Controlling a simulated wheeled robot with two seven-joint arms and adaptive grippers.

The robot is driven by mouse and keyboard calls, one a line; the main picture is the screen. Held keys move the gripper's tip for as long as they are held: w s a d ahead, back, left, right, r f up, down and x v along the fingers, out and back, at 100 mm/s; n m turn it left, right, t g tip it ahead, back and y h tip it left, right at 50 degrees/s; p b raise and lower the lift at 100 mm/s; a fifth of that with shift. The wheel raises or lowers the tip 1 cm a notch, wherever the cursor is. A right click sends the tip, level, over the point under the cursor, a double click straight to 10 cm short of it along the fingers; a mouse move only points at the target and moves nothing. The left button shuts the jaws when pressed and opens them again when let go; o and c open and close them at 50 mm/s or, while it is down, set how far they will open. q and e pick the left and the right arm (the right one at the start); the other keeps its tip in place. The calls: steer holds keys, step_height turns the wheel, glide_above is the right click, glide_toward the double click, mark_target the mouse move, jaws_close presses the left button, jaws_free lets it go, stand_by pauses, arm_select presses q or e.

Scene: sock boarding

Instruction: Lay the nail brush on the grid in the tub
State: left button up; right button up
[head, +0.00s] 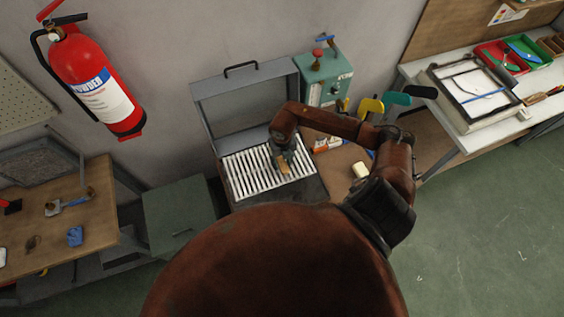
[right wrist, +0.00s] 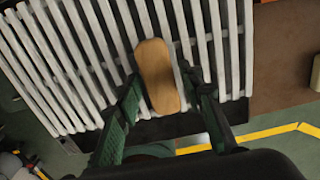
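The nail brush (right wrist: 157,75), an oval tan wooden piece, shows between the two green fingers of my right gripper (right wrist: 160,78) in the right wrist view. The fingers lie close along both its sides and appear shut on it. In the head view my right gripper (head: 283,157) is over the white slatted grid (head: 248,176), with a small tan part of the brush (head: 284,169) visible. The grid sits in the grey tub (head: 312,188), whose lid stands open behind. Whether the brush touches the slats is unclear. My left gripper is not in view.
A teal box (head: 326,85) stands behind right of the tub. A cream block (head: 360,170) and several small items lie on the brown surface to the right. A workbench (head: 480,130) is farther right; a wooden table (head: 60,225) is at left.

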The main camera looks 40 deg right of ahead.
mark_target(282, 163)
steer(key=shift+o, duration=0.4)
steer(key=shift+r, duration=0.1)
steer(key=shift+r, duration=0.15)
step_height(282, 163, up, 12)
steer(key=b, duration=0.2)
stand_by(0.5)
